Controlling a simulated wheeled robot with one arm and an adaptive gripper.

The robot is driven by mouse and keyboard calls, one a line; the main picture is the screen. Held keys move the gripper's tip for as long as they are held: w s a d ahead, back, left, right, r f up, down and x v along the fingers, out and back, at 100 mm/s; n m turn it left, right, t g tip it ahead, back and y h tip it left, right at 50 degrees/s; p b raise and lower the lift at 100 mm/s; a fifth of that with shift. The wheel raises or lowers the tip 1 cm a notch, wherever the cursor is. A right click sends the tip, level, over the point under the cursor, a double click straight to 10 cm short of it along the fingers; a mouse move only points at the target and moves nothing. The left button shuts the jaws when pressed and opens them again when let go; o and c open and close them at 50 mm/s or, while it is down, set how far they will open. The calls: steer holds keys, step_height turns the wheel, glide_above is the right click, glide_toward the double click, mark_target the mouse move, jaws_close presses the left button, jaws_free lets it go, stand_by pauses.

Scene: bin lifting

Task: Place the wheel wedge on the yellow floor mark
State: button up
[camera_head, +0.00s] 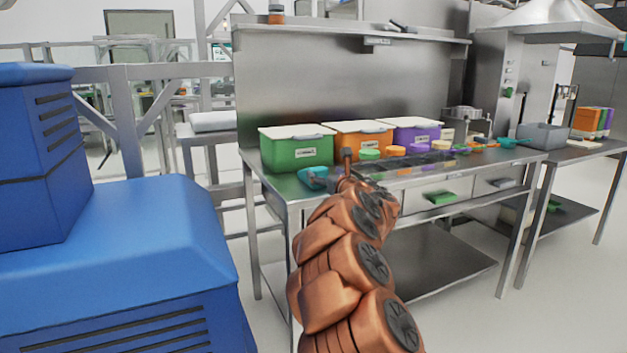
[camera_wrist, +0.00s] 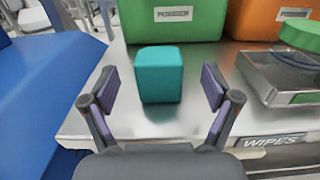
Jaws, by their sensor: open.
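I see no wheel wedge and no yellow floor mark in either view. My gripper (camera_wrist: 160,88) is open in the wrist view, with its two purple-padded fingers spread wide. A teal block (camera_wrist: 159,73) stands on the steel bench ahead of and between the fingers, with a gap on both sides. In the head view a teal thing (camera_head: 314,177) lies at the bench's left end, in front of the green bin; I cannot tell whether it is the same block. My copper arm reaches to the bench there and hides part of its front.
The steel bench (camera_head: 262,168) carries a green bin (camera_head: 297,152), an orange bin (camera_head: 363,143) and a purple bin (camera_head: 416,135) along its back. Small coloured containers stand to the right. A big blue vented cabinet (camera_head: 110,240) fills the left. Pale floor shows between cabinet and bench.

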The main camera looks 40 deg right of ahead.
mark_target(314, 168)
steer(key=shift+x, duration=3.85)
steer(key=shift+f, duration=0.2)
steer(key=shift+a, duration=0.1)
steer(key=c, duration=1.5)
steer(key=shift+r, duration=0.1)
steer(key=shift+r, duration=0.1)
